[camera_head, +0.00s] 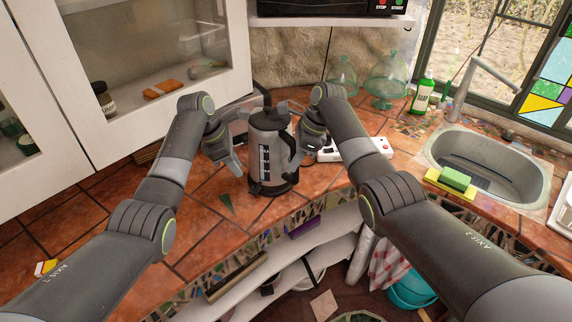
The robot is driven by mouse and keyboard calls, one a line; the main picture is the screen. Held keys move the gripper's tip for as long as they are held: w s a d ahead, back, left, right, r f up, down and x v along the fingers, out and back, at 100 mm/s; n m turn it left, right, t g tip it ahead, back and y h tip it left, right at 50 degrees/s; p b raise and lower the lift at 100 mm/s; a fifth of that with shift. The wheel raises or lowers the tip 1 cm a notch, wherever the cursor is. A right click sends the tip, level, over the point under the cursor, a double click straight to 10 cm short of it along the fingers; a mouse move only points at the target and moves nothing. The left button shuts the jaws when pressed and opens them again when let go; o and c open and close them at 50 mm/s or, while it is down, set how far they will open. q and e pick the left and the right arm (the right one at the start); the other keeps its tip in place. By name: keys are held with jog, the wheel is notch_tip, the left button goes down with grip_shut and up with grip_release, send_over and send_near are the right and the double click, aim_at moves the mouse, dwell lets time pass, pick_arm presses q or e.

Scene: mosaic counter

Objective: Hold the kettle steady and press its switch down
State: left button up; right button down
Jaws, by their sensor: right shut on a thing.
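The grey kettle (266,140) with black trim stands upright on the tiled counter, between my two grippers. Its dark handle (292,165) is on its right side, and a window strip runs down its front. My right gripper (299,146) is at the right of the kettle and is shut on the handle; the arm partly hides the grip. My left gripper (238,160) is close to the kettle's left side with its fingers pointing down. I cannot tell whether it touches the kettle or how wide its jaws are. I cannot make out the switch.
A white power strip (350,150) lies right of the kettle. Behind it are glass domes (388,80) and a green bottle (422,95). The sink (540,185) and a sponge (454,180) are at right. A white cabinet (70,120) bounds the left. The counter's front edge is close.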

aim_at(253, 191)
pick_arm(q)
jog(key=shift+d+m, duration=0.15)
jog(key=shift+m, duration=0.65)
grip_shut()
pick_arm(e)
jog(key=shift+r, duration=0.1)
pick_arm(q)
jog(key=d+m+y, duration=0.1)
jog(key=m, duration=0.7)
jog(key=d+m+y, duration=0.1)
jog(key=m, duration=0.7)
jog(key=d+m+y, duration=0.1)
jog(key=m, duration=0.8)
jog(key=shift+s+f+t, duration=0.25)
jog(key=shift+f+t, duration=0.05)
jog(key=shift+f, duration=0.05)
jog(key=shift+w+d+f, duration=0.1)
jog(key=shift+w+f, duration=0.05)
jog(key=shift+f, duration=1.6)
jog(key=shift+w+d+f, duration=0.1)
jog(key=shift+f, duration=1.65)
